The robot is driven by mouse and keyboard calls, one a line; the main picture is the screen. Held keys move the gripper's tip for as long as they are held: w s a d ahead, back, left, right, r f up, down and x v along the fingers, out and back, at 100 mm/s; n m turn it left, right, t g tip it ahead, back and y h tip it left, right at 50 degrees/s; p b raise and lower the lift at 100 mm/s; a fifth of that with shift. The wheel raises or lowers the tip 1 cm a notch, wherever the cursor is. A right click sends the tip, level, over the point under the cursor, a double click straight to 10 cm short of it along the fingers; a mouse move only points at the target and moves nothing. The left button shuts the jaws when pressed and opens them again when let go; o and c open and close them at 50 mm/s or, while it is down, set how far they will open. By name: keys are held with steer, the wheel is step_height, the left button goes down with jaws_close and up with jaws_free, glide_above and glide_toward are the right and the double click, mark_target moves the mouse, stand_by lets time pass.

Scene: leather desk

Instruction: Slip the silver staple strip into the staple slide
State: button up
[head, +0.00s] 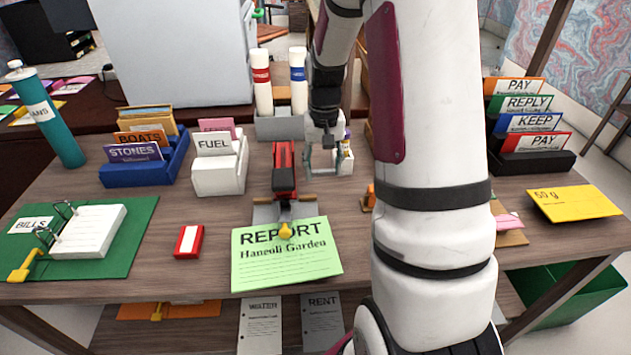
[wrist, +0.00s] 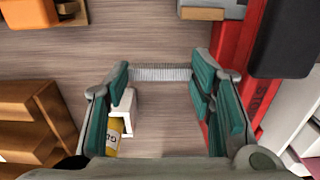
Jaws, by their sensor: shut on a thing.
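My gripper (head: 325,160) is just right of the red stapler (head: 284,175), low over the back middle of the desk in the head view. In the wrist view my gripper (wrist: 160,78) is shut on the silver staple strip (wrist: 160,73), which spans crosswise between the two fingertips. The strip is too small to make out in the head view. The red stapler (wrist: 232,45) runs along the right of the wrist view, close beside the right finger. Its staple slide cannot be clearly told apart from the stapler's body.
A white holder (wrist: 127,108) with a yellow stick stands beneath my left finger. A green REPORT sheet (head: 285,262) lies at the desk's front. A red and white box (head: 188,241) sits left of it. White file box (head: 219,172) stands left of the stapler.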

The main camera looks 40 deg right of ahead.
mark_target(323, 194)
steer(key=shift+f+b, duration=0.4)
steer(key=shift+f, duration=2.65)
steer(key=shift+f, duration=0.15)
steer(key=o, duration=0.9)
steer(key=shift+o, duration=0.2)
